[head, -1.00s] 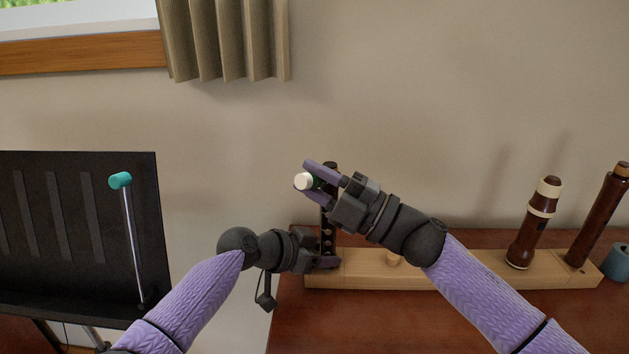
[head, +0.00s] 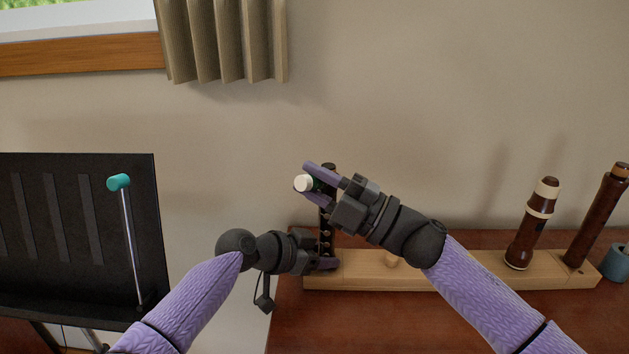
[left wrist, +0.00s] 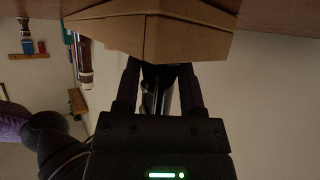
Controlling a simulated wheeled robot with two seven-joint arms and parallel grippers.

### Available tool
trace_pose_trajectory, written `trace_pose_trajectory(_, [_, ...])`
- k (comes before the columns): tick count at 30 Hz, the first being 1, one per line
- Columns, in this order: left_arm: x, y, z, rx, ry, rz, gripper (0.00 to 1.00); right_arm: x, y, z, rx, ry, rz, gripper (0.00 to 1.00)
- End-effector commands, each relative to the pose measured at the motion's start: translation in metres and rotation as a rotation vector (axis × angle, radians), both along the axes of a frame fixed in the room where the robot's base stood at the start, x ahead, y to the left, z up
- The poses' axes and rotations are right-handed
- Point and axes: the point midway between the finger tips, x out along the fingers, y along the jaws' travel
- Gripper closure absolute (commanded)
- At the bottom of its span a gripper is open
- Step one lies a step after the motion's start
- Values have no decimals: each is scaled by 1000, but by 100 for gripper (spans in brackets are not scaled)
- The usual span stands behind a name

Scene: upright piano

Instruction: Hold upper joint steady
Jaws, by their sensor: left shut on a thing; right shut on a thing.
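The upper joint (head: 326,225) is a slim dark tube with small metal keys, standing upright at the left end of a pale wooden stand (head: 362,270). My left gripper (head: 328,263) is shut on its lower part, just above the stand. In the left wrist view, the left fingers (left wrist: 157,90) close on the dark joint with its metal keywork, beside the stand's wooden block (left wrist: 185,38). My right gripper (head: 309,182) is shut on a small white-ended thing (head: 303,183) with a green part, at the joint's top. The right fingers partly hide the joint's upper section.
Two brown instrument joints, one with cream bands (head: 533,225) and one taller (head: 597,215), stand at the stand's right end. A blue-grey cup (head: 615,262) is at the far right. A black music desk (head: 85,225) with a teal-headed rod (head: 119,182) is at left.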

Motion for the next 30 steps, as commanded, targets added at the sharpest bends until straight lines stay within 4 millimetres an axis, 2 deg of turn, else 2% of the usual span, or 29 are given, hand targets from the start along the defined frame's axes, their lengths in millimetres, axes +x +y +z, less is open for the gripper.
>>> trace_pose_trajectory(30, [0, 0, 0, 1, 1, 0, 100, 12, 0, 0, 1, -1, -1, 100])
